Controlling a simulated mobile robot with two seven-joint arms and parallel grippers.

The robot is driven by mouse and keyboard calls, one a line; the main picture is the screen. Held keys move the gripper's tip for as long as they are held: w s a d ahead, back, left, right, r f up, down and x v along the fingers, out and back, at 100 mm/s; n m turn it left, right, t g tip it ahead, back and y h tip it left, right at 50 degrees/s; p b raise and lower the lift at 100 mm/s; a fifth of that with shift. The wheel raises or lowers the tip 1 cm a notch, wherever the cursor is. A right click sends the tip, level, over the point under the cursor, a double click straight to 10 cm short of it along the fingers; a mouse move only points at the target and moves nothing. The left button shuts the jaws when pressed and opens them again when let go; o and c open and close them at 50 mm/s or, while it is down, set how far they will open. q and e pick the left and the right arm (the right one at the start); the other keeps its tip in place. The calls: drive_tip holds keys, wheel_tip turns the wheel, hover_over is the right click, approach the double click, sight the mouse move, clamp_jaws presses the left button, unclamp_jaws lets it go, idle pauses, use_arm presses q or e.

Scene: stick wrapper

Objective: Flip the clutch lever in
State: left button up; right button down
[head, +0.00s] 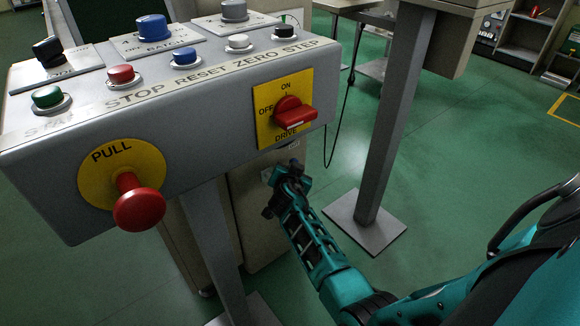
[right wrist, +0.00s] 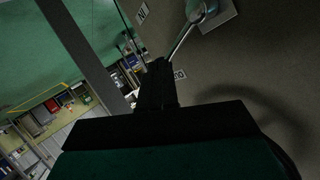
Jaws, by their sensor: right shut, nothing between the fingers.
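The clutch lever (right wrist: 184,37) is a thin metal rod in the right wrist view. It comes from a round hub on a pale mounting plate (right wrist: 222,14) on the grey cabinet side. Its lower end reaches close to my right gripper's fingertips; I cannot tell whether they touch. An "IN" label (right wrist: 142,14) is left of the lever, and a partly hidden label (right wrist: 180,74) is beside the fingertips. In the head view my right gripper (head: 279,180), shut and empty, is at the cabinet below the control box, covering most of the lever. My left gripper is out of view.
The control box (head: 215,130) overhangs the cabinet. It carries a red pull knob (head: 139,208), a red drive switch (head: 295,115) and several buttons. A grey post (head: 395,110) stands right of my right gripper. Open green floor (head: 465,130) lies beyond it.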

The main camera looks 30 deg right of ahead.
drive_tip(key=f+m+y+p, duration=0.1)
drive_tip(key=y+p, duration=0.1)
drive_tip(key=d+f+m+g+y+p, duration=0.1)
drive_tip(key=f+p, duration=0.1)
drive_tip(key=f+m+y+p, duration=0.1)
drive_tip(key=y+p, duration=0.1)
drive_tip(key=shift+w+d+f+g+y+p, duration=0.1)
drive_tip(key=shift+d+f+g+y+p, duration=0.2)
drive_tip(key=shift+d+g+p, duration=0.1)
idle(0.3)
drive_tip(key=shift+a+r+p, duration=0.25)
drive_tip(key=shift+a+p, duration=0.35)
drive_tip(key=shift+a, duration=0.25)
